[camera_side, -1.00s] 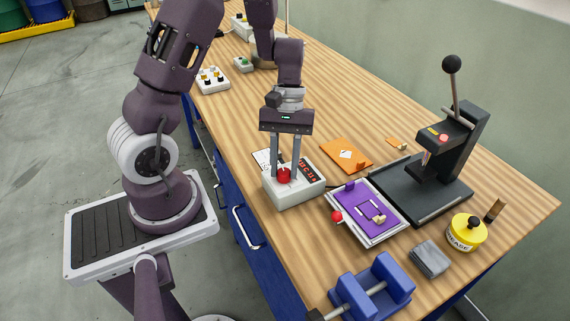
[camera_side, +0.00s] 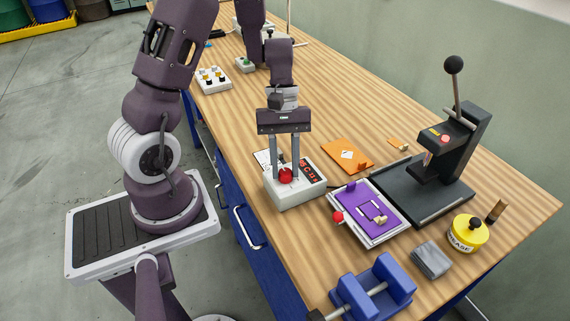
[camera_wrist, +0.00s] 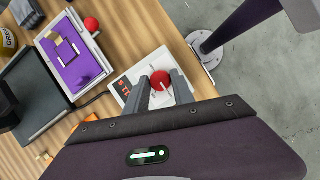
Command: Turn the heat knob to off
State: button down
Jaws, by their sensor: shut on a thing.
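The heat knob (camera_side: 286,176) is a round red knob on top of a white control box with a dark panel of red characters. It also shows in the wrist view (camera_wrist: 160,79), with a pale pointer line on its face. My gripper (camera_side: 287,177) reaches down from above with one finger on each side of the knob, shut on it. In the wrist view my gripper (camera_wrist: 162,82) has its fingers at the knob's two sides. The control box (camera_side: 291,200) sits near the table's front edge. The exact pointer setting is too small to read.
A purple plate fixture (camera_side: 356,225) with a red ball handle stands right of the box. Beyond it is a black lever press (camera_side: 437,200). A blue vise (camera_side: 370,290), a grey block (camera_side: 431,259) and a yellow grease tin (camera_side: 467,233) lie nearer. An orange plate (camera_side: 343,168) lies behind.

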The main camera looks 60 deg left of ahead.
jog(key=c, duration=1.1)
grip_release()
jog(key=v, duration=0.7)
jog(key=s+d+r+m+t+y, duration=0.1)
jog(key=s+d+r+m+t, duration=0.1)
jog(key=s+d+r+m, duration=0.1)
jog(key=s+d+r+m+t+y, duration=0.1)
jog(key=s+d+r+m+t, duration=0.1)
jog(key=s+d+r+m, duration=0.2)
jog(key=s+d+r+m+t+y, duration=0.2)
jog(key=s+d+r+m+t, duration=0.1)
jog(key=r+m, duration=0.3)
jog(key=shift+s+d+r+m, duration=0.15)
jog(key=shift+s+r+m, duration=0.15)
jog(key=shift+s+r, duration=0.5)
